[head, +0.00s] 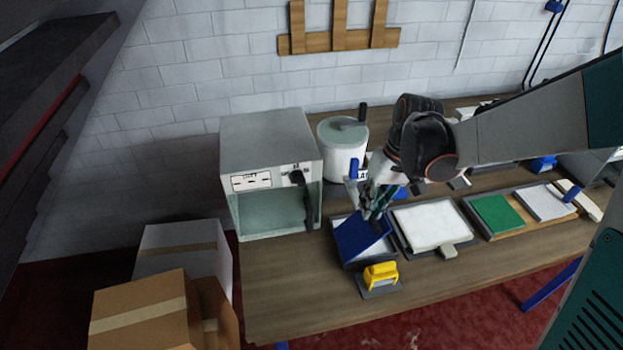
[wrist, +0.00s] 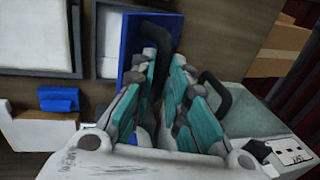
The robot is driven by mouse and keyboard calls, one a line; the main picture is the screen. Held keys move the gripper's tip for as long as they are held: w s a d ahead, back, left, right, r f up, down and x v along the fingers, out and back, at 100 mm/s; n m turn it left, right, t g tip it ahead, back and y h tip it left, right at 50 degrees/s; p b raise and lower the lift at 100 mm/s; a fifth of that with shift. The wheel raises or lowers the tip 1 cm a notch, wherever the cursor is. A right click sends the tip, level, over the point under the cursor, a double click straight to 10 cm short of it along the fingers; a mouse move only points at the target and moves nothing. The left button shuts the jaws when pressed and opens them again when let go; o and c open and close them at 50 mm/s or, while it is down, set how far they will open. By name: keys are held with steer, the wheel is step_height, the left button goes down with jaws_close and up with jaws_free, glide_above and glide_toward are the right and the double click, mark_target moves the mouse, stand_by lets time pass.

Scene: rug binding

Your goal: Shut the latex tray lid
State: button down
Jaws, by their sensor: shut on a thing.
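The latex tray (head: 348,258) is a shallow grey tray near the front edge of the bench. Its blue lid (head: 358,238) stands tilted up over it, not flat. In the wrist view the blue lid (wrist: 134,50) rises beside the pale inside of the grey-rimmed tray (wrist: 107,68). My gripper (head: 372,212) is at the lid's upper right edge in the head view. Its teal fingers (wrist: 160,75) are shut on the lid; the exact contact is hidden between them. A dark curved bar (wrist: 165,32) shows just past the fingertips.
A grey box oven (head: 270,140) with a dark handle stands left. A white lidded pot (head: 342,150) is behind my gripper. A yellow-handled tool (head: 381,275) sits in front. A wide tray with a white pad (head: 430,226) is right. The bench's front left (head: 290,290) is clear.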

steer(key=w+d+f+b, duration=0.1)
steer(key=d+f+b, duration=0.3)
steer(key=d+f, duration=0.2)
steer(key=shift+w+d, duration=0.25)
steer(key=shift+w, duration=0.15)
steer(key=c, duration=2)
jaws_free()
steer(key=shift+a+r, duration=0.15)
steer(key=shift+r, duration=0.2)
steer(key=o, duration=0.4)
steer(key=shift+s+r, duration=0.1)
steer(key=shift+o, duration=0.2)
steer(key=v, duration=1.2)
steer(key=shift+s+d+r, duration=0.2)
steer(key=shift+s, duration=0.15)
steer(key=shift+c, duration=0.4)
